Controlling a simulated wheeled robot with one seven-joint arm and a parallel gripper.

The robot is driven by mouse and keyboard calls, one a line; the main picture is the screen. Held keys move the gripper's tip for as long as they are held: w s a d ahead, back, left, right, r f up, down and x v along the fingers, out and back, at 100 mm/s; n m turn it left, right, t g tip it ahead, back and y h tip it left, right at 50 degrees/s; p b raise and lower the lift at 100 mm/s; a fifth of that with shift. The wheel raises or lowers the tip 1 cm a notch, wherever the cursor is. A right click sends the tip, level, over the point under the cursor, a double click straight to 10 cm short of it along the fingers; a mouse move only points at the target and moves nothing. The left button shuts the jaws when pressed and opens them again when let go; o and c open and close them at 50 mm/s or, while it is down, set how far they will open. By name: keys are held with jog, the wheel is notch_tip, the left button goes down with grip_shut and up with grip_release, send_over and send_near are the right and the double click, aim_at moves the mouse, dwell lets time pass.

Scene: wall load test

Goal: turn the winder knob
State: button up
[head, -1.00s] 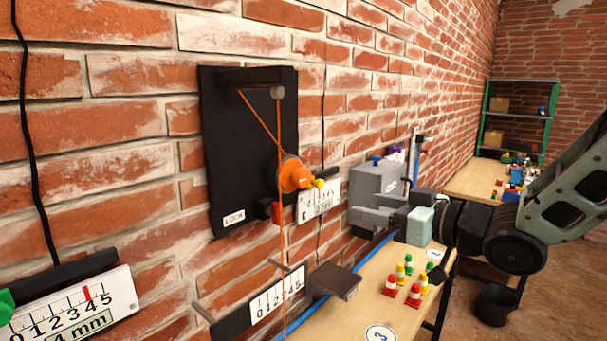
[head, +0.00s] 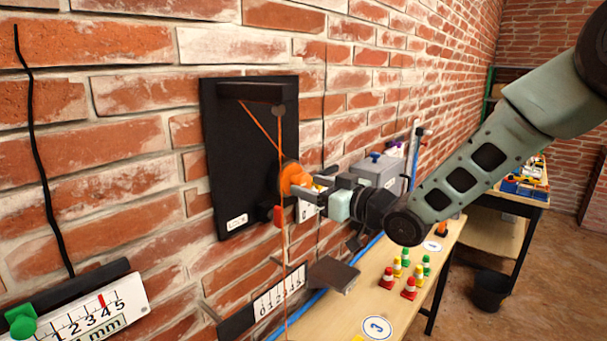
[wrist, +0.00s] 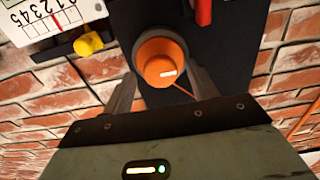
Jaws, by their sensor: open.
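The orange winder knob (head: 294,176) sticks out from a black board (head: 228,160) on the brick wall, with an orange cord running from it. In the wrist view the knob (wrist: 162,64) shows its round face with a small white mark. My gripper (head: 308,186) is at the knob. In the wrist view my open gripper (wrist: 160,85) has one finger on each side of the knob; I cannot tell whether either finger touches it. Part of the knob is hidden by my gripper in the head view.
A yellow knob (wrist: 88,43) and a scale (wrist: 50,18) are close by. A dark plate (head: 333,274) hangs below, near a bench (head: 400,310) with several small cones.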

aim_at(293, 175)
jog(key=shift+p+x, duration=0.45)
jog(key=shift+x, duration=1)
jog(key=c, duration=0.9)
jog(key=shift+f+b, duration=0.15)
jog(key=shift+b, duration=0.45)
